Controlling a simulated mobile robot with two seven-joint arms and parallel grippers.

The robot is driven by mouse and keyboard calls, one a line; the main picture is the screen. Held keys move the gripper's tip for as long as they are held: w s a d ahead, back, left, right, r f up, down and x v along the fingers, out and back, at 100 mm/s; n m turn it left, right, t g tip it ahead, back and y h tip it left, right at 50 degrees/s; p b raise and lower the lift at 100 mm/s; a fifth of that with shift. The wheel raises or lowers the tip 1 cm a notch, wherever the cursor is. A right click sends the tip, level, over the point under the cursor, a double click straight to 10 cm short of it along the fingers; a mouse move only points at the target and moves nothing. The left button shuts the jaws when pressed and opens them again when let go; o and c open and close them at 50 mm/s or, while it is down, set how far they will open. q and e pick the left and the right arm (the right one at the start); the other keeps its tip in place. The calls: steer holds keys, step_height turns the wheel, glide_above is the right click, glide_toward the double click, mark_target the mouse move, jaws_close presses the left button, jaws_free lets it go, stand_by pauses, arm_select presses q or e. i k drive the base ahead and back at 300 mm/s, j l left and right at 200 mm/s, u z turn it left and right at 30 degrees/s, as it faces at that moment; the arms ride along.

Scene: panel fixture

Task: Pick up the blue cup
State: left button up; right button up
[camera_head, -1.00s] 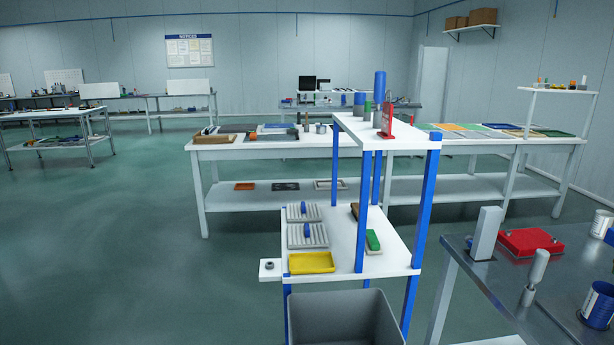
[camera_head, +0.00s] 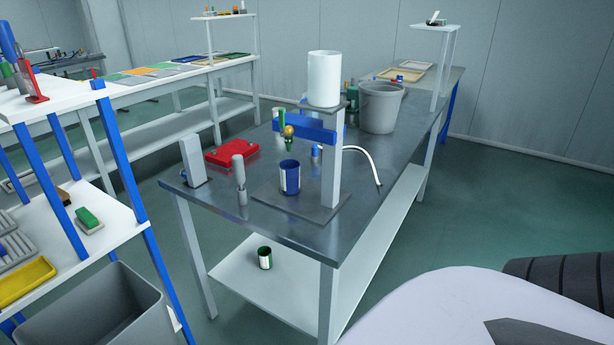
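The blue cup (camera_head: 290,180), with a white patch on its side, stands upright on a dark base plate (camera_head: 318,204) near the front edge of the grey metal table (camera_head: 230,205). It is below and beside a stand (camera_head: 331,170) that carries a large white cylinder (camera_head: 324,78) and a blue arm (camera_head: 304,127). Neither of my grippers is in view, so nothing shows in their hold.
A grey post (camera_head: 240,172), a white block (camera_head: 193,158) and a red case (camera_head: 232,153) stand left of the cup. A grey bucket (camera_head: 380,108) is farther back. A green cup (camera_head: 264,257) is on the lower shelf. Green floor lies open at right.

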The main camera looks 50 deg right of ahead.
mark_target(290, 177)
steer(key=z, duration=1.4)
